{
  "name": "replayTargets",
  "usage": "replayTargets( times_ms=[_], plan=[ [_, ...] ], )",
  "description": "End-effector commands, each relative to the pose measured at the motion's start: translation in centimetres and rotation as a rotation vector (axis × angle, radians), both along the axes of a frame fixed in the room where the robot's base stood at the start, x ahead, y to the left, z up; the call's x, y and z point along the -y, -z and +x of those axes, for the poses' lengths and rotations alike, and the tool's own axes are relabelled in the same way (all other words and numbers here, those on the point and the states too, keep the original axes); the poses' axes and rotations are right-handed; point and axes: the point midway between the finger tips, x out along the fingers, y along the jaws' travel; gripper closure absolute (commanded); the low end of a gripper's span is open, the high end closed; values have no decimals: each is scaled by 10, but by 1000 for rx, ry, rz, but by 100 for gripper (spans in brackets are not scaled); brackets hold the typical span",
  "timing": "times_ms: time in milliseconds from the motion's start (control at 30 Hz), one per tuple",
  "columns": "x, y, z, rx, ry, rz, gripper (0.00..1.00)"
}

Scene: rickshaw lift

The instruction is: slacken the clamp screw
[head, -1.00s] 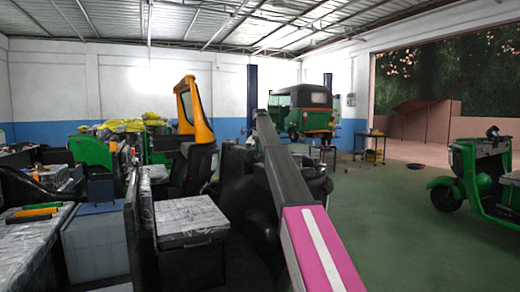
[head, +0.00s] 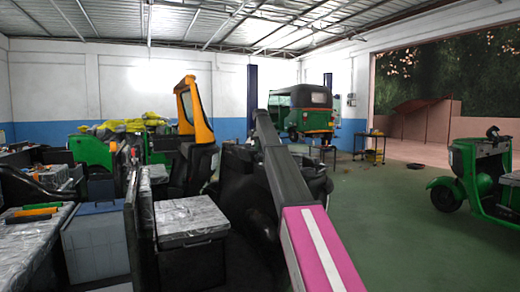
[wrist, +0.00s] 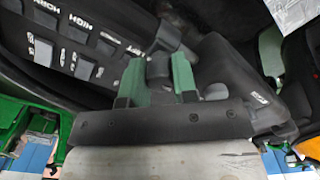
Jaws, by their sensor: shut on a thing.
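In the wrist view, the two green fingers of my gripper (wrist: 157,80) are closed on a dark grey, rounded piece (wrist: 157,66) between them. It looks like the head of the clamp screw, but its thread and the clamp are not clearly visible. The fingers touch it on its left and right sides. In the head view, my gripper and the screw cannot be made out.
A black switch panel (wrist: 85,45) with white lettering lies left of the fingers in the wrist view, and a dark rounded housing lies to their right. In the head view, a grey crate (head: 95,245) and a dark box (head: 190,220) stand at left.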

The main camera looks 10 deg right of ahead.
Motion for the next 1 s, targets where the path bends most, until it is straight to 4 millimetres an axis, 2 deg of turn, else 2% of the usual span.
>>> replayTargets(
  times_ms=[633,667,700,733,1000],
  plan=[
    [0,-1,0,0,-49,0,97],
    [0,-1,0,0,-48,0,64],
    [0,-1,0,0,-48,0,51],
    [0,0,0,0,-48,0,48],
    [0,0,0,0,-48,0,48]
  ],
)
